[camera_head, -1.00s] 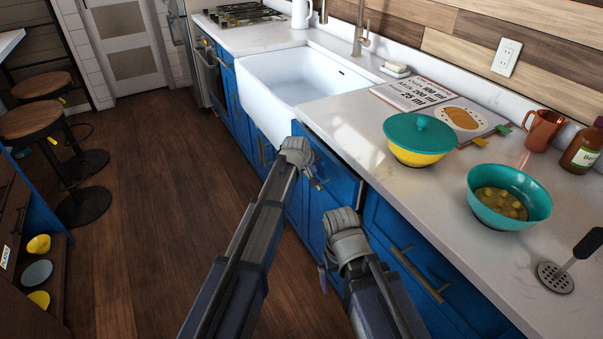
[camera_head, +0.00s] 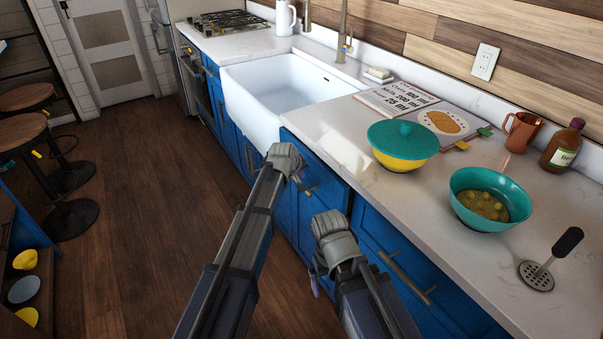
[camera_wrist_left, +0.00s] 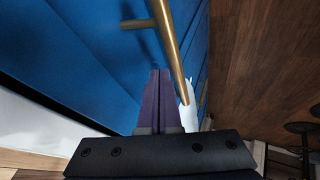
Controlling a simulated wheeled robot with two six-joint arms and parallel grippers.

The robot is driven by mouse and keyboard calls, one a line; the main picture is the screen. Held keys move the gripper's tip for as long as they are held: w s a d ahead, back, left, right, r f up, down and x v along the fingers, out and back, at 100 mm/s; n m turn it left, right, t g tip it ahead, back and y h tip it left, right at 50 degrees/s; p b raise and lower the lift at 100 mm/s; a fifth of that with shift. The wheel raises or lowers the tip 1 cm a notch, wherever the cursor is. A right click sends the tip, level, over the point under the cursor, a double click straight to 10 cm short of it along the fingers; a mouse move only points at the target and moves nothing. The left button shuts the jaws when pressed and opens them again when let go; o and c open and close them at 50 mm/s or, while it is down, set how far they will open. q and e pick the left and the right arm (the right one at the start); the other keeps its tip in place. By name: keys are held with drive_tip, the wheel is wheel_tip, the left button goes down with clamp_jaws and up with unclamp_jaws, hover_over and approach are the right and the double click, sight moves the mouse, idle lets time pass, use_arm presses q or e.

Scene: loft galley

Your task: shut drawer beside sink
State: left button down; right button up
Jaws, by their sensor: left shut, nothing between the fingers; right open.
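The blue drawer front (camera_head: 322,181) beside the white sink (camera_head: 262,95) lies under the counter edge. It looks about flush with the cabinets, with no open drawer interior in sight. My left gripper (camera_head: 303,186) is at this front, by its brass handle. In the left wrist view, the purple fingers of the left gripper (camera_wrist_left: 154,95) are shut and empty, close beside the brass handle (camera_wrist_left: 170,45) and the blue front (camera_wrist_left: 75,55). I cannot tell if they touch. My right gripper (camera_head: 318,280) is open, low before the cabinets; its fingers are mostly hidden behind the hand.
Stools (camera_head: 25,132) stand at left. The wooden floor (camera_head: 150,200) between is clear.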

use_arm(q)
drive_tip(key=p+v, duration=0.5)
drive_tip(key=v, duration=0.3)
drive_tip(key=n+t+h+b, duration=0.3)
drive_tip(key=n+h+b, duration=1)
drive_tip(key=n+b, duration=1)
approach(328, 198)
drive_tip(key=w+d+m+b, duration=0.1)
drive_tip(key=d, duration=0.1)
drive_tip(key=w+d+m+b, duration=0.2)
drive_tip(key=d, duration=0.1)
drive_tip(key=shift+w+d+m+b, duration=0.4)
